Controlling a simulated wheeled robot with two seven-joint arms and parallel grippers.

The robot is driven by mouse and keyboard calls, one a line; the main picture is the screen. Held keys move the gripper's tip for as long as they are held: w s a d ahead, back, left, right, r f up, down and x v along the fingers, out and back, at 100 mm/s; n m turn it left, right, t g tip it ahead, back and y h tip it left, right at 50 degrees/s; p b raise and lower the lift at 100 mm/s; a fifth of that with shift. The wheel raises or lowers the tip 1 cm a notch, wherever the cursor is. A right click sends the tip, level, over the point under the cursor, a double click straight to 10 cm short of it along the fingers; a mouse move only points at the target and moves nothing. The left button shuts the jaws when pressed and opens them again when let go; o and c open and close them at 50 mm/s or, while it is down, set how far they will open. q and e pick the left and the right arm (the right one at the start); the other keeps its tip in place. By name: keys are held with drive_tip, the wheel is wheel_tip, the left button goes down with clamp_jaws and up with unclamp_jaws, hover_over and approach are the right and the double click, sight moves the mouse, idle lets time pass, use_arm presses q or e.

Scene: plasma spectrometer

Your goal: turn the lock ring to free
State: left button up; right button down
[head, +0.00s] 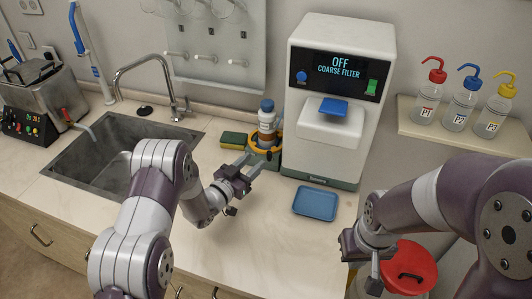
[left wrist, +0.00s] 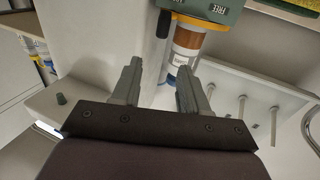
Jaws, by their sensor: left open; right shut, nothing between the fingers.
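The lock ring (head: 251,147) is an orange-yellow band low around a blue-capped bottle (head: 267,115), on a dark grey-green base (head: 272,161). In the left wrist view, which is upside down, the ring (left wrist: 192,22) sits against the base (left wrist: 222,12), where the word FREE is readable. A dark upright piece (left wrist: 163,24) stands beside the ring. My left gripper (head: 248,160) is open just in front of the ring; in its wrist view the fingers (left wrist: 158,82) are apart with nothing between them. My right gripper (head: 372,278) is shut and empty, far to the right.
The white spectrometer (head: 335,160) stands right of the bottle, its screen reading OFF, COARSE FILTER. A yellow-green sponge (head: 233,140) lies left of the base. A blue tray (head: 315,203) lies at front right. A red-lidded bin (head: 412,262) is near my right gripper. The counter's front middle is clear.

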sight(268, 154)
use_arm(q)
drive_tip(key=w+d, duration=0.1)
drive_tip(key=w+d+f+p, duration=0.1)
drive_tip(key=w, duration=0.1)
drive_tip(key=w+d+f, duration=0.1)
drive_tip(key=w+d, duration=0.1)
drive_tip(key=shift+w+d+p, duration=0.1)
drive_tip(key=shift+w+p, duration=0.1)
drive_tip(key=shift+p, duration=0.1)
drive_tip(key=shift+w+d, duration=0.1)
drive_tip(key=shift+w, duration=0.1)
clamp_jaws()
